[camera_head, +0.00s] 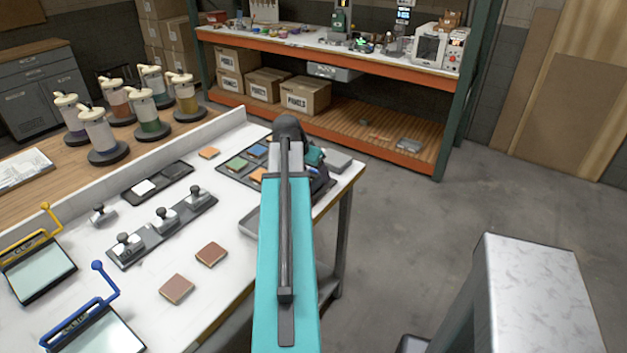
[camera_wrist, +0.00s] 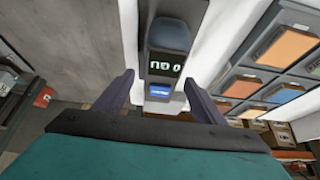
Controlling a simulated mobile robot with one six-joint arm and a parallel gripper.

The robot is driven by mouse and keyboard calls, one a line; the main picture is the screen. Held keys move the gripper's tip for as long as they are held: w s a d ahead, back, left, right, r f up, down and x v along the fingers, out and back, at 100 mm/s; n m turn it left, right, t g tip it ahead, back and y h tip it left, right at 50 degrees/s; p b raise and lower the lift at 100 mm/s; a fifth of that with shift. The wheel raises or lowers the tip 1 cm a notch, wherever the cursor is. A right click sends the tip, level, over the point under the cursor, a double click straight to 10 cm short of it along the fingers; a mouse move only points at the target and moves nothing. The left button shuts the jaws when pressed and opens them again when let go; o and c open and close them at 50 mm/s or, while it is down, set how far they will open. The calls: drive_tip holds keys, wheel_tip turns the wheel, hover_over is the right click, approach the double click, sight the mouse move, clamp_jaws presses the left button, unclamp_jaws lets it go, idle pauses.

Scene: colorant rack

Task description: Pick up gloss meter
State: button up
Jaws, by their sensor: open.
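The gloss meter (camera_wrist: 168,38) is a dark grey block with a small lit display and a blue button, in the upper middle of the wrist view. My gripper (camera_wrist: 160,82) is open, with one finger on each side of the meter in that picture. Gaps show on both sides, and I cannot tell how far the fingertips reach along it. In the head view, my teal arm extends over the right end of the white table (camera_head: 150,285) and hides most of the gripper. I cannot make out the meter clearly there.
A dark tray of coloured tiles (camera_head: 238,163) lies left of my arm, and also shows close on the right in the wrist view (camera_wrist: 238,85). Knobbed blocks (camera_head: 165,217) and two brown tiles (camera_head: 177,289) lie nearer. An orange shelf (camera_head: 365,135) stands behind.

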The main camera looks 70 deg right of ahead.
sight(314, 172)
drive_tip(key=shift+p+x, duration=0.65)
drive_tip(key=shift+x, duration=1.25)
drive_tip(key=c, duration=1.5)
drive_tip(key=shift+o, duration=0.2)
drive_tip(key=shift+r, duration=0.2)
